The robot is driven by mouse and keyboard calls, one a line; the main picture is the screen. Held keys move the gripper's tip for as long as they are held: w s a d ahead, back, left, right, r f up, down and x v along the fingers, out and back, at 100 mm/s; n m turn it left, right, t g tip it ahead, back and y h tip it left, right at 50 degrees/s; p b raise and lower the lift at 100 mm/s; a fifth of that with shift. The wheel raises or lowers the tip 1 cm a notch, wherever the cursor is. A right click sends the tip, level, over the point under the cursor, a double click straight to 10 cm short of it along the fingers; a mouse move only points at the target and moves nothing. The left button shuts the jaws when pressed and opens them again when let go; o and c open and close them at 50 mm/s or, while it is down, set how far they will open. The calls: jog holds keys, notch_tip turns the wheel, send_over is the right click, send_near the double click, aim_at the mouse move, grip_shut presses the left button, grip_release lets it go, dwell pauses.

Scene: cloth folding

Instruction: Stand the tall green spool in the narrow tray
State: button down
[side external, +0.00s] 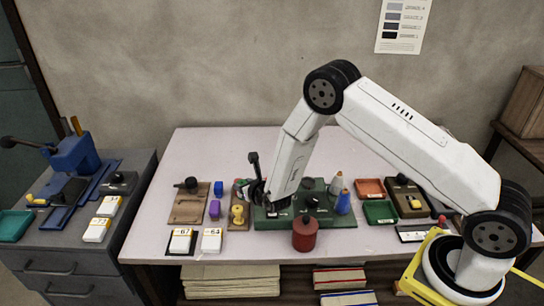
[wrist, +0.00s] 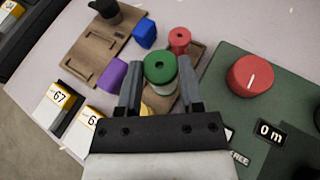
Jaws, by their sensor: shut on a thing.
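The green spool (wrist: 160,66) stands between the two fingers of my gripper (wrist: 160,92) in the wrist view, and the fingers are shut on it. Its round top with a centre hole faces the camera. The narrow brown tray (wrist: 194,56) lies beneath and around it in that view, with a red spool (wrist: 180,38) at its far end. A yellow spool (side external: 238,214) stands on the tray's near part in the side view. Whether the spool touches the tray I cannot tell.
A green board (side external: 278,222) with a red cylinder (side external: 305,236) at its front edge lies right of the tray. Left are a blue block (side external: 218,188), a purple block (side external: 214,208) and a brown board (side external: 186,213). Two white-and-yellow numbered boxes (side external: 211,243) stand in front.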

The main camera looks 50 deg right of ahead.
jog(key=shift+w+f, duration=0.75)
jog(key=shift+f, duration=0.2)
jog(key=shift+w+f, duration=0.25)
jog(key=shift+f, duration=1.6)
jog(key=shift+c, duration=1.2)
grip_release()
jog(key=shift+f, duration=0.1)
jog(key=v, duration=1.2)
